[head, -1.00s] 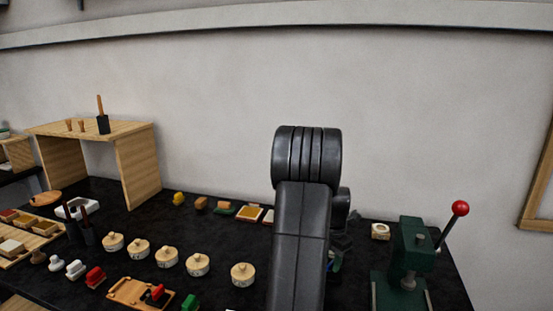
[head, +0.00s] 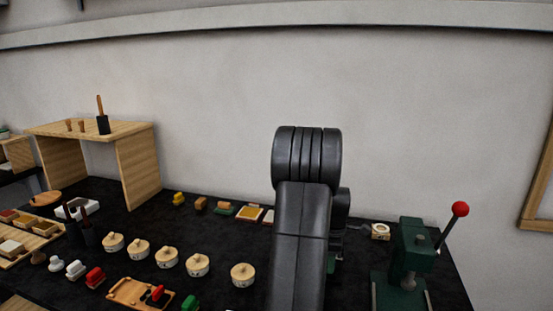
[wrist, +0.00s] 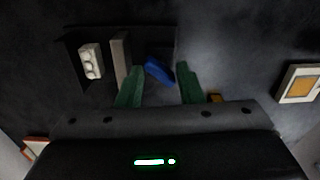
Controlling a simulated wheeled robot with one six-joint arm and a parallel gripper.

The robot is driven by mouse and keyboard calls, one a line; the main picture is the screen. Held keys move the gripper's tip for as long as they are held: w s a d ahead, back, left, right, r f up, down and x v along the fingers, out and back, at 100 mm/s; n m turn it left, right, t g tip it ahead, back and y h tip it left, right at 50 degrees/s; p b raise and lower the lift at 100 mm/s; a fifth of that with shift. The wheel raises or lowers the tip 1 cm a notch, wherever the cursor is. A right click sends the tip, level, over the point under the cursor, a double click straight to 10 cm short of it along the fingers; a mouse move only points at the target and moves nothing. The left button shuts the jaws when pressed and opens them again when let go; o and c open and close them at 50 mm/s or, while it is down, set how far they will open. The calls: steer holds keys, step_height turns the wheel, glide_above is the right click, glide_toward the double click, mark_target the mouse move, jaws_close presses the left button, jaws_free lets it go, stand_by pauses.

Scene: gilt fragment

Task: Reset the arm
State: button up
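My arm (head: 300,240) stands upright in the middle of the head view and hides most of its own end. In the wrist view my gripper (wrist: 159,84) shows two green fingers set well apart, with nothing clamped between them. A blue piece (wrist: 158,71) lies on the dark surface beyond and between the fingertips. I cannot tell exactly how far below the fingers it is.
A green press (head: 412,250) with a red-knobbed lever stands right of my arm. Several round wooden pieces (head: 168,257) sit at left, near a wooden stand (head: 140,170). In the wrist view a pale bumpy block (wrist: 91,61) and a framed orange pad (wrist: 300,84) flank the gripper.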

steer(key=m, duration=1)
stand_by(0.4)
stand_by(0.4)
